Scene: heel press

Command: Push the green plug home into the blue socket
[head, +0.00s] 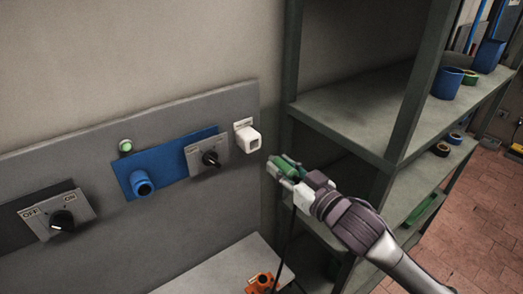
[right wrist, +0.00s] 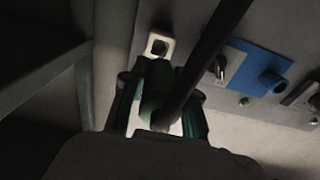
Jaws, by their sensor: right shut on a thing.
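The green plug (head: 283,166) is held by my right gripper (head: 281,170), which is shut on it. A dark cable hangs down from the plug. In the right wrist view the plug (right wrist: 156,92) sits between the two fingers, with the cable crossing in front. The blue socket (head: 142,184) sticks out of a blue plate on the grey wall panel, left of the gripper and well apart from the plug. The blue socket also shows in the right wrist view (right wrist: 272,82) at the right. My left gripper is not in view.
A white square socket (head: 248,139) is on the panel, nearest to the plug. A black rotary switch (head: 210,158) sits between it and the blue socket. A grey shelf rack (head: 350,100) stands right. An orange object (head: 262,283) lies on the ledge below.

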